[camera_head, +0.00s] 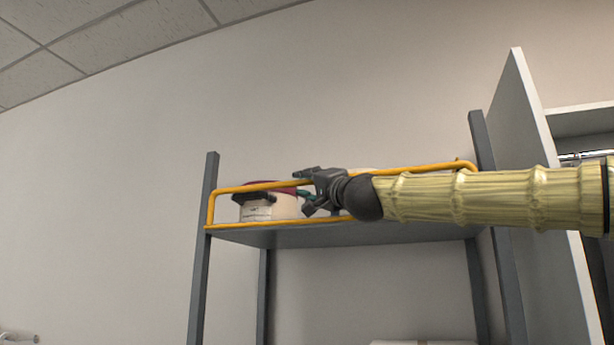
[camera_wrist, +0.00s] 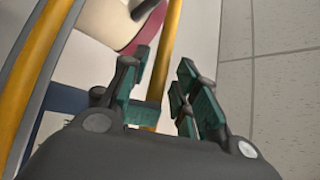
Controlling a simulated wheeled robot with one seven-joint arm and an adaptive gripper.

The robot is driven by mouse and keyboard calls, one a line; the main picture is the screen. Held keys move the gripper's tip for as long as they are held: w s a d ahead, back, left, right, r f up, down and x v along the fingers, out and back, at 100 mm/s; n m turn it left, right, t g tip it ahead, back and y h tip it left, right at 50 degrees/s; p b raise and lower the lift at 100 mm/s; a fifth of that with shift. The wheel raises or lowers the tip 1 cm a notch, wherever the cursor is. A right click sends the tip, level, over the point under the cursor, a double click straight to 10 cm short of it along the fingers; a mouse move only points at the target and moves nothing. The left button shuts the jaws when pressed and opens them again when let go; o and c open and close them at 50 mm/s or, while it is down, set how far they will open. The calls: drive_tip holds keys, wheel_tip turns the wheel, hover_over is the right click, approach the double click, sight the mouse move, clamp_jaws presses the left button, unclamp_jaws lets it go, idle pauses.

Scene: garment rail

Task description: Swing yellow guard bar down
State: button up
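The yellow guard bar (camera_head: 245,187) stands raised along the front of the top shelf, with its upper rail running across above the shelf edge. My gripper (camera_head: 303,192) is at the middle of this rail, its fingers pointing left. In the wrist view the fingers with green pads (camera_wrist: 163,75) are spread apart. A yellow bar (camera_wrist: 168,40) runs through the view in line with the gap between them. I cannot tell whether the pads touch it. My arm hides part of the bar in the head view.
A cream pot (camera_head: 285,207) with a dark red lid and dark handle sits on the grey shelf (camera_head: 400,234) behind the bar. Grey posts (camera_head: 203,250) hold the shelf. A white cabinet panel (camera_head: 528,140) stands close on the right. The wall left of the rack is clear.

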drive_tip(key=shift+w+r, duration=0.1)
drive_tip(key=shift+w, duration=0.75)
drive_tip(key=shift+d+r, duration=0.1)
drive_tip(key=shift+d, duration=0.05)
drive_tip(key=shift+s+d+r, duration=0.2)
drive_tip(key=shift+d, duration=0.05)
drive_tip(key=shift+a, duration=0.1)
drive_tip(key=shift+w, duration=0.1)
drive_tip(key=shift+a, duration=0.1)
clamp_jaws()
